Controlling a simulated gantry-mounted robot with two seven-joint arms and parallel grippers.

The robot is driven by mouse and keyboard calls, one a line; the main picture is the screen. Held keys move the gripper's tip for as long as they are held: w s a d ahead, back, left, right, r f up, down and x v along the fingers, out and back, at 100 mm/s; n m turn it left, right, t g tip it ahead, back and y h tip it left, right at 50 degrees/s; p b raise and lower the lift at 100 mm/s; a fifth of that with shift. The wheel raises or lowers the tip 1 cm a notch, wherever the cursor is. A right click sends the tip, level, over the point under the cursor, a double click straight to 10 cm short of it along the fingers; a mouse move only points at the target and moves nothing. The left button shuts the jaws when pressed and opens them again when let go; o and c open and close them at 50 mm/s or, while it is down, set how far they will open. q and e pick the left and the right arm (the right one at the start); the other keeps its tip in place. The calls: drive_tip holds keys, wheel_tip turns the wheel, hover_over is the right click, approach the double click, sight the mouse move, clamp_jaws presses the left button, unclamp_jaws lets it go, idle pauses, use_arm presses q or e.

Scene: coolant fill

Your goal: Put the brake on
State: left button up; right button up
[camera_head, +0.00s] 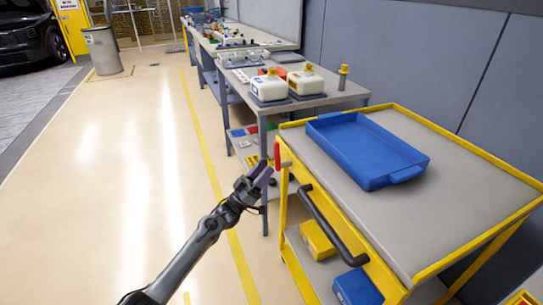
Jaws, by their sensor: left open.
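A black push handle (330,225) runs along the cart's near side. My right gripper is not in view.
A blue tray (365,150) lies on the cart top. Yellow (318,240) and blue (357,288) bins sit on its lower shelf. A workbench with white jugs (268,86) stands behind the cart. The floor at left is clear up to a grey bin (103,50).

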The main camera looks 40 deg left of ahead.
use_arm(q)
drive_tip(key=shift+p+v, duration=0.3)
drive_tip(key=shift+v, duration=1.55)
